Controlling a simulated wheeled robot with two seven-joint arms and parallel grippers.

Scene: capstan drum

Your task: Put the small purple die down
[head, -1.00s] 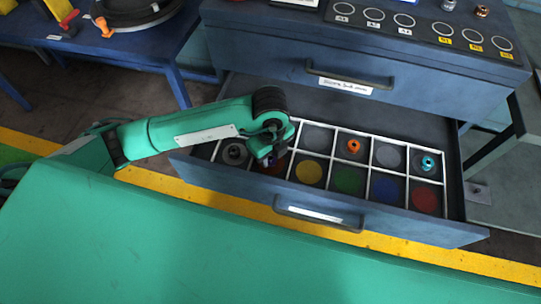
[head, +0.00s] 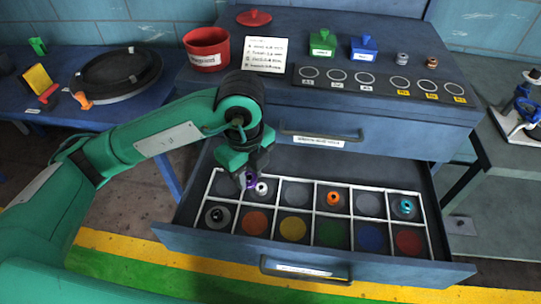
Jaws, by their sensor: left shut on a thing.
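My left gripper (head: 246,177) is over the far left part of the open drawer (head: 330,268), fingers pointing down. It is shut on the small purple die (head: 251,181), which shows as a little purple ring at the fingertips. I cannot tell whether the die touches anything beneath it. Right beside it on the right, a small silver die (head: 262,188) shows in the back row's second compartment from the left. My right gripper is not in view.
The drawer's white grid (head: 313,226) also holds an orange die (head: 334,198), a teal die (head: 406,206) and a grey die (head: 216,215). Several front compartments have coloured discs and no die. A red pot (head: 207,50) and label strip (head: 380,85) are on the cabinet top.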

